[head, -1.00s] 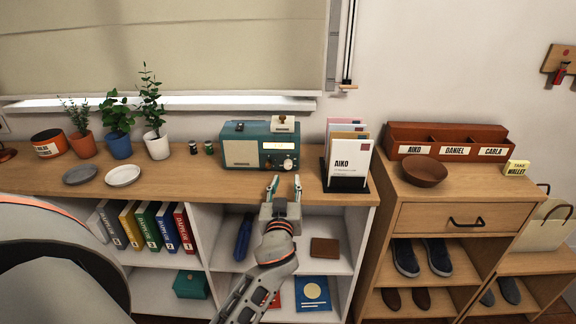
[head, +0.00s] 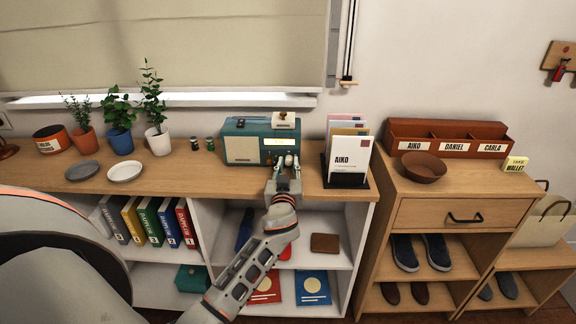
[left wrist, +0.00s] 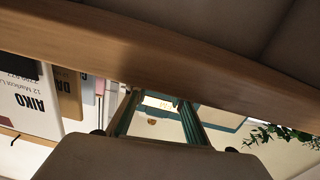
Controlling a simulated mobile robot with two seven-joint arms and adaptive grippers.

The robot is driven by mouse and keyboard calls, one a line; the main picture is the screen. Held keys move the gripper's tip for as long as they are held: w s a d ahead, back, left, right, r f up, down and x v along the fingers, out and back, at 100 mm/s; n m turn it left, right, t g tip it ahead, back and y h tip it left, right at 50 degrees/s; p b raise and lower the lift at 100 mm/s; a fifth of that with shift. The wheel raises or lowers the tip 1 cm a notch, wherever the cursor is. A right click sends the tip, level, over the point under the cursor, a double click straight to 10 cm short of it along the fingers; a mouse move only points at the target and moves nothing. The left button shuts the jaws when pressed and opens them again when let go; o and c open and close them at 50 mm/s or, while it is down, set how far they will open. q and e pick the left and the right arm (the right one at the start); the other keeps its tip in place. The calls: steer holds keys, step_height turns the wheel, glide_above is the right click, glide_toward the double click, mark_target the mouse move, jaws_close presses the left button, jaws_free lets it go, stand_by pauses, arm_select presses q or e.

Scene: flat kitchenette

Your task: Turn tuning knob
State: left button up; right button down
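A teal and cream radio (head: 242,148) stands on the wooden shelf top against the wall, its lit display facing me. Its tuning knob (head: 288,160) is the pale round knob at the lower right of the front, partly covered by my fingers. My left gripper (head: 288,165) is at the radio's front, its two fingers apart, one to each side of the knob; I cannot tell whether they touch it. In the left wrist view the fingers (left wrist: 158,100) are spread, with the radio's lit display (left wrist: 157,103) between them. My right gripper is not in view.
A card holder (head: 348,165) marked AIKO stands close to the right of my left gripper. A brown bowl (head: 424,168) sits on the right cabinet.

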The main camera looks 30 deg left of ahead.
arm_select(q)
jaws_close()
